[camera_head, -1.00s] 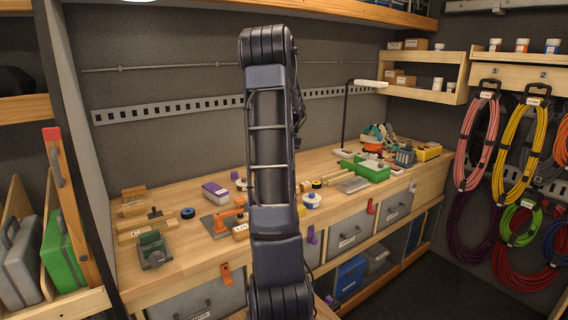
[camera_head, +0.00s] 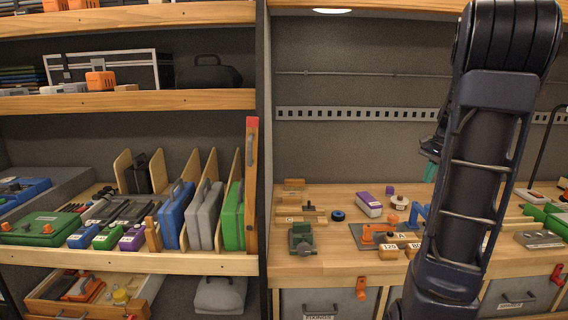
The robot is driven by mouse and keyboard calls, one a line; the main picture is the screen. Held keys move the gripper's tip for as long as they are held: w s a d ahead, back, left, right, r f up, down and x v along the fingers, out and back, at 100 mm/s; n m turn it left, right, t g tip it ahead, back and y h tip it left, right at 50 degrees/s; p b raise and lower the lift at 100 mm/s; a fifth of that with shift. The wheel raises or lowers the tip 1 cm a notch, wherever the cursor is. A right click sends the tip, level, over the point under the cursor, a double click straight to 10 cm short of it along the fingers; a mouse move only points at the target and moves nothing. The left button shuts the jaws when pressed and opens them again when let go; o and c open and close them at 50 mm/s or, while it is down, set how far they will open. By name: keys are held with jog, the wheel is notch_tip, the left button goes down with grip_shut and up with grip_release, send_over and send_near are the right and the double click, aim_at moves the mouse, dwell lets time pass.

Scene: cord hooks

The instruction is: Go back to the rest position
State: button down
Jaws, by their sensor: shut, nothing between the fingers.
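My arm stands upright at the right of the head view and covers part of the workbench. A dark end part of it, my gripper (camera_head: 431,158), shows only in part at the left edge of the arm, above the back of the bench. The rest of it is hidden behind the arm links. It appears shut, and I see nothing held in it. It is clear of the bench things in the picture.
The workbench (camera_head: 335,262) holds several small tools and blocks. A shelf unit (camera_head: 190,263) at the left carries upright cases between wooden dividers. A perforated rail (camera_head: 350,114) runs along the back wall.

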jog(key=s+a+r+n+t+h, duration=0.1)
jog(key=s+a+n+t+h, duration=0.1)
jog(key=s+a+n, duration=1)
jog(key=s+a+t, duration=0.1)
jog(key=s+a, duration=0.8)
jog(key=shift+a+t, duration=0.25)
jog(key=shift+t, duration=0.15)
jog(key=shift+r, duration=0.1)
dwell(1.8)
